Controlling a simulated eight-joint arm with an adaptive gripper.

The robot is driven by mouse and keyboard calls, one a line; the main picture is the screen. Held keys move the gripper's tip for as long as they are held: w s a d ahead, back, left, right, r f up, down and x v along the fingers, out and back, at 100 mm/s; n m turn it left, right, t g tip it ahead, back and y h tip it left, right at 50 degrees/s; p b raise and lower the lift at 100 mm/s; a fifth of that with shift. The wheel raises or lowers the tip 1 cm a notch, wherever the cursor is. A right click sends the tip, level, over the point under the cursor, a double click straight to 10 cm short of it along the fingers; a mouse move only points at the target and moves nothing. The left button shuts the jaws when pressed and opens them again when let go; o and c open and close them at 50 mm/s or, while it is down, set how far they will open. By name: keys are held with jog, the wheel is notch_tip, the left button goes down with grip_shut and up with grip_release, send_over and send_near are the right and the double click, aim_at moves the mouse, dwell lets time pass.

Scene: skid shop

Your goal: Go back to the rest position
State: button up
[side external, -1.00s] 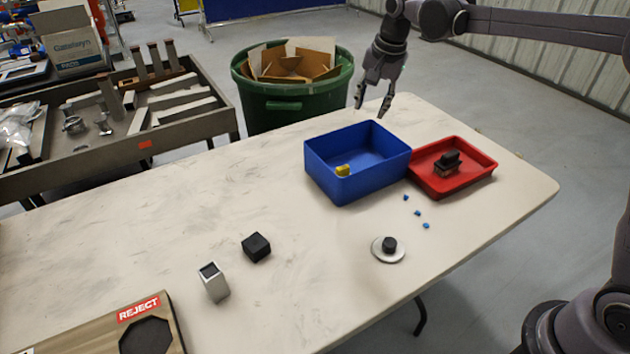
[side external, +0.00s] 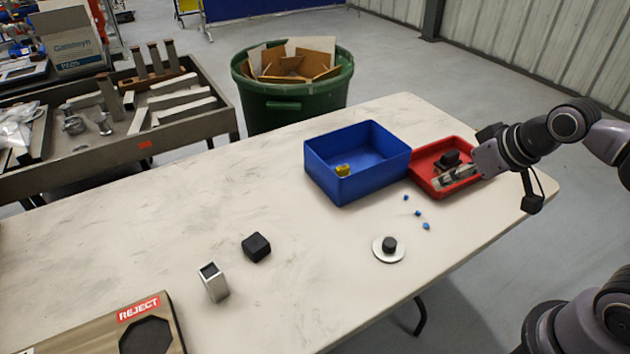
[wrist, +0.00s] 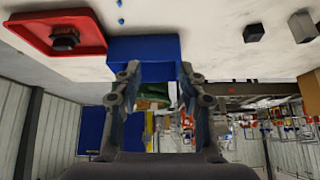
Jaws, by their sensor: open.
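My gripper (side external: 452,182) is in front of the red tray in the side external view, at the right end of the table, pointing left. In the wrist view my gripper (wrist: 155,80) shows two spread fingers with nothing between them. It is open and empty. The arm reaches in from the right. The red tray (side external: 425,152) holds a dark part (side external: 449,158) and is partly hidden by my gripper.
The white table (side external: 300,270) bears a round plate with a dark knob (side external: 389,245), several small blue bits (side external: 417,213), a black block (side external: 256,247), a silver block (side external: 214,283) and a REJECT box (side external: 140,310). A green barrel (side external: 290,105) stands behind. The table's middle is mostly clear.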

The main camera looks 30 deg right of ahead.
jog(key=shift+s+f+n, duration=0.3)
jog(key=shift+s+f, duration=0.25)
jog(key=shift+s, duration=0.05)
